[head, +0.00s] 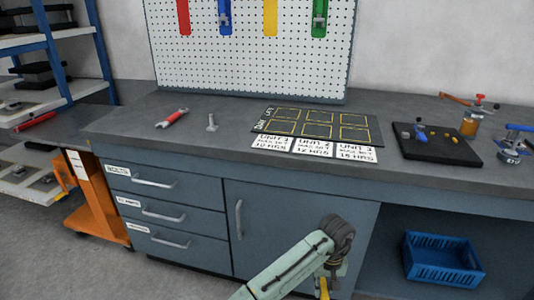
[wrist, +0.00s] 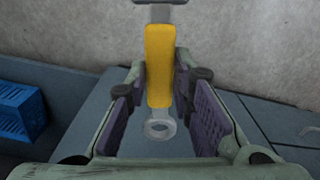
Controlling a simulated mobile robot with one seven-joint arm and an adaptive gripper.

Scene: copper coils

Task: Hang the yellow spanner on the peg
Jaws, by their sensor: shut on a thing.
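The yellow spanner (wrist: 159,65) runs lengthwise up the wrist view, with its grey ring end nearest the camera and its far end cut off by the frame top. My gripper (wrist: 161,88) is shut on its yellow handle, a purple pad on each side. In the head view my gripper (head: 329,277) is low in front of the cabinet, below the bench top, and the spanner is mostly hidden behind it. The pegboard (head: 247,60) stands at the back of the bench. Its yellow strip (head: 270,18) looks bare; the peg itself cannot be made out.
Red (head: 183,16), blue (head: 225,10) and green (head: 319,14) strips flank the yellow one. A red-handled tool (head: 172,118) and a labelled black mat (head: 315,124) lie on the bench. A dark tray (head: 447,150) is at right. A blue crate (head: 442,258) sits below.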

